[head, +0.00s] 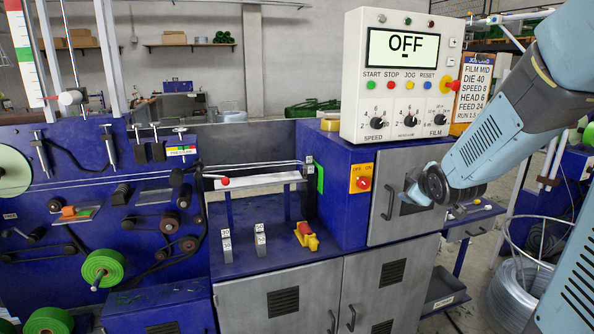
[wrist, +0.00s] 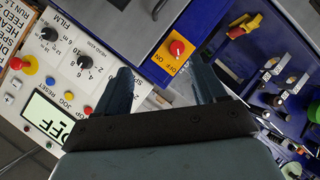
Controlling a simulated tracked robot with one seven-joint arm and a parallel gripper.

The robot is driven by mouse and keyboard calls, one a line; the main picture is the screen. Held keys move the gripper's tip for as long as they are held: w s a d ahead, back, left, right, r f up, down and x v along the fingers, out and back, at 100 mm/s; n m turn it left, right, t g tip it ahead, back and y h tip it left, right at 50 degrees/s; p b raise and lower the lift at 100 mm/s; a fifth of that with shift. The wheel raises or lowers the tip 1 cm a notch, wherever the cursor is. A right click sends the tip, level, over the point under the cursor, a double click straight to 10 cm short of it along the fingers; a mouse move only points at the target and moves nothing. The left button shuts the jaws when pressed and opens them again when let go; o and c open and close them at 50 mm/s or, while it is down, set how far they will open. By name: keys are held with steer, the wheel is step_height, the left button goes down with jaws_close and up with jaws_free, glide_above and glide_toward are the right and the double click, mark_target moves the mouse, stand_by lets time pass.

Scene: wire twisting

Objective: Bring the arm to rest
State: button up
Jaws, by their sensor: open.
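My arm (head: 515,110) comes in from the right in the head view. My gripper (head: 416,188) is in front of the grey cabinet door (head: 384,220), below the control box (head: 400,75). In the wrist view my gripper (wrist: 163,78) has its two fingers apart, with nothing between them. The control box display (head: 404,47) reads OFF. The yellow switch plate (head: 362,178) with a red knob is left of the gripper. It also shows beyond the fingers in the wrist view (wrist: 173,57). Whether the gripper touches the door is unclear.
The blue machine bench (head: 266,256) holds a yellow-and-red part (head: 306,236) and small grey numbered blocks (head: 260,240). A clipboard (head: 475,88) stands right of the box. A wire coil (head: 520,290) lies at the lower right. Green spools (head: 103,268) are at left.

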steer(key=s+a+r+m+g, duration=0.1)
steer(key=s+a+m+g, duration=0.1)
steer(key=s, duration=0.7)
steer(key=s+a+r+m+g, duration=0.2)
steer(key=s+m, duration=0.3)
steer(key=s, duration=0.4)
steer(key=s+a+r+m+g, duration=0.1)
steer(key=s+a+m+g, duration=0.1)
steer(key=s, duration=0.7)
steer(key=shift+s+a+r+m+g, duration=0.4)
steer(key=shift+m+g, duration=0.2)
steer(key=shift+m, duration=0.1)
